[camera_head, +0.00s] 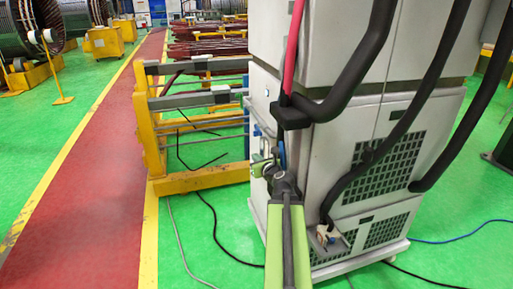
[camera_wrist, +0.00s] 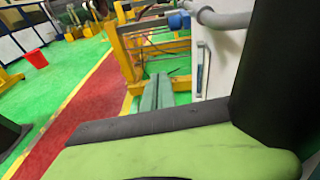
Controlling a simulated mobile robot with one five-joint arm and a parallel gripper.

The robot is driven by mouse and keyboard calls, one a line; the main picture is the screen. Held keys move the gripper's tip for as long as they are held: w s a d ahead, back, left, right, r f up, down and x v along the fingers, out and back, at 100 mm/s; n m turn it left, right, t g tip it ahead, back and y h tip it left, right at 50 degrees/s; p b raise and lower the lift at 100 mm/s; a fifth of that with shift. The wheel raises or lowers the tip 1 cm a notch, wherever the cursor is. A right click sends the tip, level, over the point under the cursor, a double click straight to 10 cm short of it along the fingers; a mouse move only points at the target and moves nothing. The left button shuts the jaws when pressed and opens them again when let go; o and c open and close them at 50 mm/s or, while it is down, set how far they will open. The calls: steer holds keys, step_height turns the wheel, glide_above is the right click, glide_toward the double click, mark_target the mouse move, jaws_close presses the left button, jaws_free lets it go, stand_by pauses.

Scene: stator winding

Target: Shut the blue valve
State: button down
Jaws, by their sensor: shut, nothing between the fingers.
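In the wrist view, a blue valve part (camera_wrist: 179,21) sits at the end of a grey pipe (camera_wrist: 222,18) beside the pale cabinet. In the head view, a small blue part (camera_head: 257,131) shows at the cabinet's left side, and another blue piece (camera_head: 282,152) shows at its front corner; I cannot tell for sure which is the valve. My gripper (camera_wrist: 157,92) shows in the wrist view as two grey-green fingers side by side, shut and empty. They lie below the blue part, apart from it in the picture. In the head view my arm partly hides the area around the gripper.
The grey cabinet (camera_head: 349,150) stands close to my arm, with thick black hoses (camera_head: 440,60) and a red hose (camera_head: 292,45). A yellow and grey rack (camera_head: 147,120) stands left of it. Cables lie on the green floor. The red walkway (camera_head: 90,200) is clear.

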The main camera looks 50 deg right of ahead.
steer(key=shift+s+d+r+m+h, duration=0.15)
steer(key=shift+s+d+m+h, duration=0.15)
steer(key=shift+s+d+m, duration=0.3)
steer(key=shift+s+d+r+m+h, duration=0.15)
steer(key=shift+s+d+m+h, duration=0.2)
steer(key=shift+d, duration=0.3)
steer(key=shift+w, duration=0.15)
steer(key=b+x, duration=0.2)
steer(key=x, duration=0.8)
steer(key=r+p, duration=0.3)
steer(key=p, duration=0.1)
steer(key=shift+s+a+r, duration=0.15)
steer(key=shift+s+r, duration=0.2)
steer(key=shift+s, duration=0.05)
steer(key=shift+r, duration=0.1)
